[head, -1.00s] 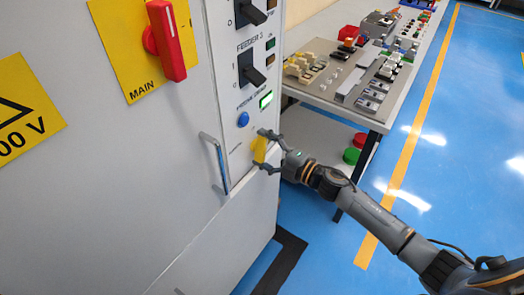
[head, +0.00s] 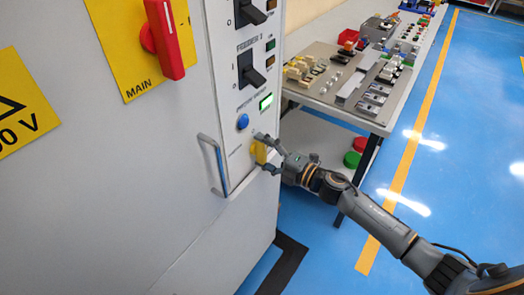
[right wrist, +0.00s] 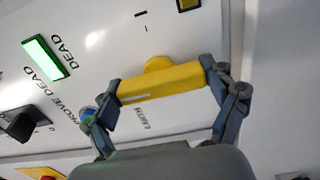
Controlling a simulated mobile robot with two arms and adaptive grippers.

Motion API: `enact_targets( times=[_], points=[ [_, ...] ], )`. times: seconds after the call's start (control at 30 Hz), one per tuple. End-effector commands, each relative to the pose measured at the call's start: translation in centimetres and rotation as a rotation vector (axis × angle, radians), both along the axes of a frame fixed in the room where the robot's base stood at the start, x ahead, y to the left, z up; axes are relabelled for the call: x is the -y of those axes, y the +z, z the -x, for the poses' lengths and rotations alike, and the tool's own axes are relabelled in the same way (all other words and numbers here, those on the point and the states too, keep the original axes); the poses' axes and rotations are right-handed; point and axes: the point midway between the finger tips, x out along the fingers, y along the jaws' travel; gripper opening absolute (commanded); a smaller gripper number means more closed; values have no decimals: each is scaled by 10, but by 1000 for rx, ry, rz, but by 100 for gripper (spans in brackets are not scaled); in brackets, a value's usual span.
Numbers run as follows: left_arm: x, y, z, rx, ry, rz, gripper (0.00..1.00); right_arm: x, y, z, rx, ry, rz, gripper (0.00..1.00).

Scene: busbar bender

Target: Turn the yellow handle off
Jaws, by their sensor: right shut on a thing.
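The yellow handle (head: 259,152) sits low on the narrow control panel of the grey cabinet, below a blue button. In the right wrist view the yellow handle (right wrist: 160,84) is a bar on a round yellow hub, with a finger of my right gripper (right wrist: 164,92) against each end. My right gripper (head: 268,153) is shut on the handle in the head view too. The lettering "EARTH" shows beside the handle in the right wrist view. My left gripper is not in view.
A blue button (head: 243,122), a lit green indicator (head: 266,102) and black switches (head: 252,70) sit above the handle. A metal door pull (head: 213,163) sticks out to its left, with a red main handle (head: 165,40) higher up. A parts table (head: 340,112) stands behind.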

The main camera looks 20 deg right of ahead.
Motion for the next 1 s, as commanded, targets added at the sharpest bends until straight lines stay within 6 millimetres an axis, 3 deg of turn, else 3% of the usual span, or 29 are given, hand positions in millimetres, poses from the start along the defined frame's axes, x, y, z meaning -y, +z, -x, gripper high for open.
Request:
enact_targets(
  times=[0.03,0.07,0.1,0.57,1.0],
  points=[
    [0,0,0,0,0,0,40,0,-1,0,4,1,8,53],
    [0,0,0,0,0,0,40,0,-1,0,4,1,8,91],
    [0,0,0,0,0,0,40,0,-1,0,3,1,8,99],
    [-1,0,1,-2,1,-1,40,3,-1,4,0,0,3,100],
    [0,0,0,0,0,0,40,52,-2,66,-3,-1,5,100]
  ],
)
